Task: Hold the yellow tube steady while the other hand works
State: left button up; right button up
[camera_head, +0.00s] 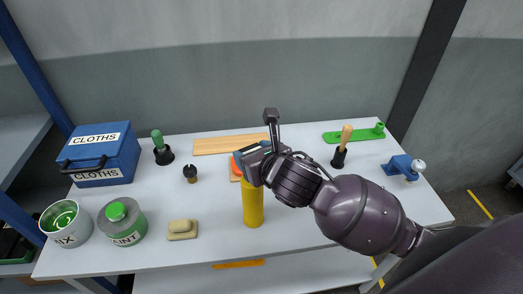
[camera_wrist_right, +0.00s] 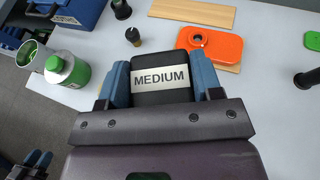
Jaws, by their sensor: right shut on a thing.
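The yellow tube (camera_head: 253,208) stands upright on the white table in the head view, directly below my right gripper (camera_head: 252,160), which hides its top. In the right wrist view the blue fingers of my right gripper (camera_wrist_right: 164,88) are shut on a black block (camera_wrist_right: 162,97) with a white label reading MEDIUM. I cannot tell whether this block touches the tube or is its top. No yellow of the tube shows in the wrist view. What looks like my left gripper (camera_wrist_right: 36,163) is small and dark at the lower left of the wrist view, away from the table.
An orange object (camera_wrist_right: 210,43) lies behind my right gripper on a wooden board (camera_head: 229,144). A MIX tin (camera_head: 68,235), a LINT container (camera_head: 122,233), a blue CLOTHS box (camera_head: 102,154) and a tan brush (camera_head: 182,230) stand left. A blue clamp (camera_head: 401,165) is right.

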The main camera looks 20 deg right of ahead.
jog(key=shift+s+d+r, duration=0.1)
jog(key=shift+d+r, duration=0.05)
jog(key=shift+d, duration=0.5)
jog(key=shift+s+d+r, duration=0.1)
jog(key=shift+d, duration=0.5)
jog(key=d+r, duration=0.2)
jog(key=d, duration=0.5)
jog(key=d+r, duration=0.3)
jog(key=d, duration=0.5)
dwell(0.7)
